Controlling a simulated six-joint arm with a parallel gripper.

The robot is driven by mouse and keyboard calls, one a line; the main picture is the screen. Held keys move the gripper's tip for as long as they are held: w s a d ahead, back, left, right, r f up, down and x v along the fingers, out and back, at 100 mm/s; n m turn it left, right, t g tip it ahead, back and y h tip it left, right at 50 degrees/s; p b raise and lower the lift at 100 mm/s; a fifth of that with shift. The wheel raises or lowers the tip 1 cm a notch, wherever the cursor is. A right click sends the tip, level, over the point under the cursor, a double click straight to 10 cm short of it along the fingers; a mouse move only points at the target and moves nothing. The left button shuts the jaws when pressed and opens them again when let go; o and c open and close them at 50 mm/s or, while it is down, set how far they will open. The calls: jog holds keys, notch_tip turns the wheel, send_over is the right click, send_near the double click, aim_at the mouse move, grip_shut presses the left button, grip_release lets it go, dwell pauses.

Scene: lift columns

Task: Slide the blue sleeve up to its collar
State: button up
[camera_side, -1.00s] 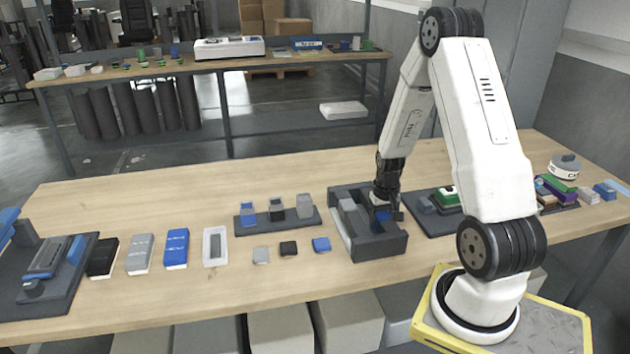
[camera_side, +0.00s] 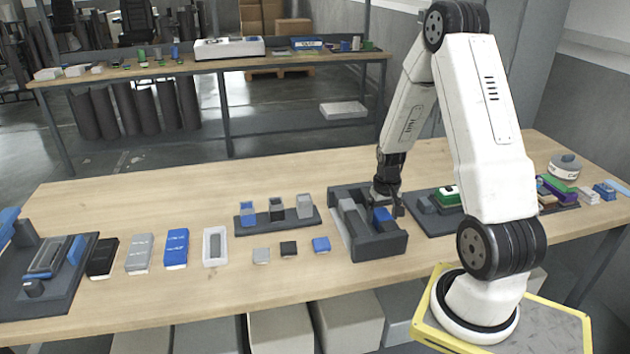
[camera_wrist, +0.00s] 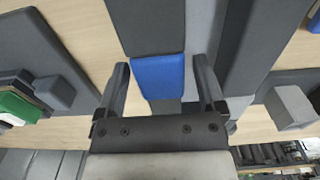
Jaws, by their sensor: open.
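The blue sleeve (camera_side: 382,215) sits in the dark grey column fixture (camera_side: 384,247), on the right-hand one of its columns. In the wrist view the blue sleeve (camera_wrist: 160,76) lies between the finger lines, and a dark grey block (camera_wrist: 149,25) adjoins its upper edge. I cannot tell whether that block is the collar. My gripper (camera_side: 388,206) is just behind and right of the sleeve in the side view. In the wrist view its open fingers (camera_wrist: 161,78) stand one on each side of the sleeve, with gaps. The far end of the column is hidden.
A lighter grey column (camera_side: 352,218) stands to the left inside the fixture. A dark tray with a green part (camera_side: 447,193) is close on the right. A rack of small blocks (camera_side: 277,220) is on the left.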

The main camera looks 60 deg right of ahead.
jog(key=shift+r, duration=2.8)
